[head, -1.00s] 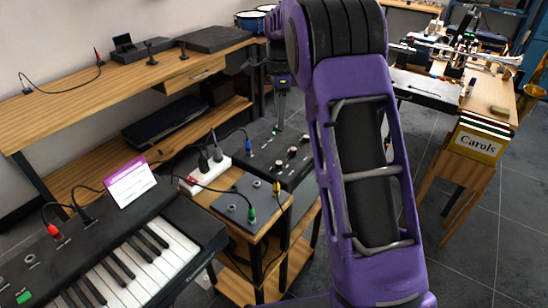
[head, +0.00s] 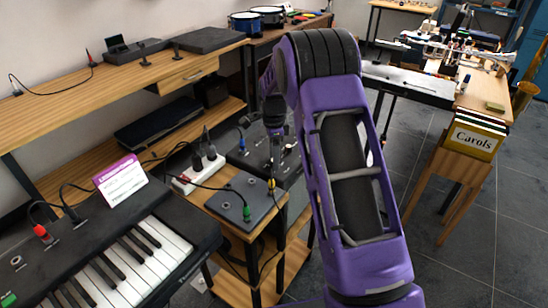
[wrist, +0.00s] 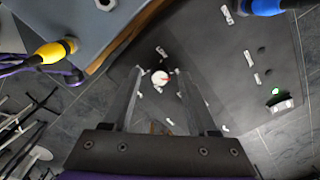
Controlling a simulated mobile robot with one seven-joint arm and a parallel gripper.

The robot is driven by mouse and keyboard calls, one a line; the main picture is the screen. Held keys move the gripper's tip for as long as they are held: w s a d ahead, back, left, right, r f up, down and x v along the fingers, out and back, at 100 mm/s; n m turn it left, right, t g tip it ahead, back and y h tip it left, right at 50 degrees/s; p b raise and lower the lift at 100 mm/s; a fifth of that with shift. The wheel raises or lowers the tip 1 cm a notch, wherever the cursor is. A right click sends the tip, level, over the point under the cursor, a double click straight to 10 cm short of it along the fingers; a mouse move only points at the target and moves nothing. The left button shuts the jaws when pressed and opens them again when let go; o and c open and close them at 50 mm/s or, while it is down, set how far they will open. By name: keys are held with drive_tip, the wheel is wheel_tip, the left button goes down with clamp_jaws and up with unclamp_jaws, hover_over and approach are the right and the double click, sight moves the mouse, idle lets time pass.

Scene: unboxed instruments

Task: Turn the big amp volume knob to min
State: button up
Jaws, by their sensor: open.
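The amp is a dark flat-topped box (head: 240,156) beyond the grey pedal in the head view; its dark panel (wrist: 225,65) fills the right of the wrist view. A round knob with a white top and a red mark (wrist: 160,77) shows between my fingertips in the wrist view. I cannot read its label, nor tell whether the fingers touch it. My gripper (wrist: 160,86) is open, with one finger on each side of the knob. In the head view my gripper (head: 277,148) is over the amp and hides part of its knobs.
A blue plug (wrist: 265,6) and a green light (wrist: 275,91) are on the amp panel. A yellow plug (wrist: 55,50) is beside it. The grey pedal (head: 232,196), white power strip (head: 198,172) and keyboard (head: 140,250) stand to the left, with loose cables.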

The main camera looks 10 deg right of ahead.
clamp_jaws()
idle(0.3)
